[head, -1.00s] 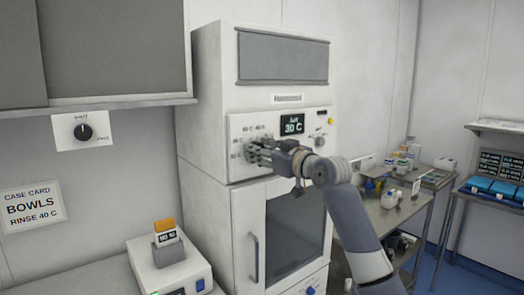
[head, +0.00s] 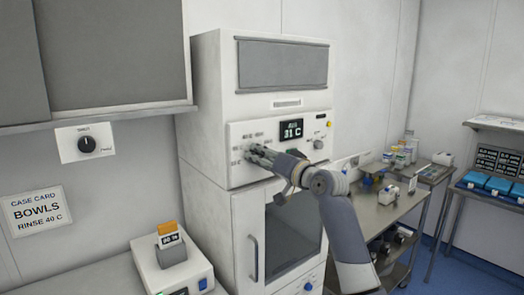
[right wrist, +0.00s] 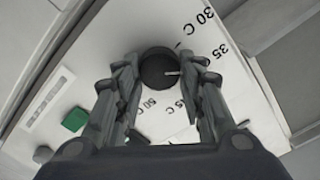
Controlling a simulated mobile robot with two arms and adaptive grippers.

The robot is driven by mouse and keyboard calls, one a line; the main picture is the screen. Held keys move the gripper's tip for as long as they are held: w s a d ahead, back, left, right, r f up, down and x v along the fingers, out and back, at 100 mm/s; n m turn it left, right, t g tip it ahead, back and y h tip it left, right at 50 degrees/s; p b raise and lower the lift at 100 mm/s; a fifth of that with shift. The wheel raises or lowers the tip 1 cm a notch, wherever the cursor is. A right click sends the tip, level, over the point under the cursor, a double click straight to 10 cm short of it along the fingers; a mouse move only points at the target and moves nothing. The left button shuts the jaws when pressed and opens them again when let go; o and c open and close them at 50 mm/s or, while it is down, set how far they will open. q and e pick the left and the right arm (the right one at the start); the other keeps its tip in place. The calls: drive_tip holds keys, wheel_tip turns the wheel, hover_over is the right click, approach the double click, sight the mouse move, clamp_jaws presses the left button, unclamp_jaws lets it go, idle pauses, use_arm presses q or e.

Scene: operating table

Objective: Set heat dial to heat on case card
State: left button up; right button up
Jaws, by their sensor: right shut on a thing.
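The case card (head: 38,210) on the left wall reads "BOWLS, RINSE 40 C". The heat dial is a round black knob (right wrist: 157,68) with a white mark pointing right, on a white panel marked 30 C, 35, 45 and 50 C. My right gripper (head: 254,152) is at the white cabinet's control panel, its fingers shut around the knob; in the head view they hide it. The right wrist view shows the fingers on both sides of the knob. The cabinet's display (head: 291,129) reads 31 C. My left gripper is not in view.
Another black dial (head: 87,145) is on the left wall. A small knob (head: 319,144) and yellow button sit right of the gripper on the panel. A white device with an orange-topped holder (head: 171,247) stands on the counter. A metal cart (head: 385,210) with bottles stands behind my arm.

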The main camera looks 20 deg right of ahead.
drive_tip(key=m+p, duration=0.2)
drive_tip(key=m, duration=0.1)
drive_tip(key=shift+r+m+p, duration=0.25)
drive_tip(key=shift+m+p, duration=0.05)
drive_tip(key=shift+d+f+m+p, duration=0.1)
drive_tip(key=shift+f+m+p, duration=0.05)
drive_tip(key=shift+m+p, duration=1.05)
drive_tip(key=shift+m, duration=0.3)
drive_tip(key=o, duration=1)
drive_tip(key=shift+f, duration=0.15)
drive_tip(key=v, duration=1.2)
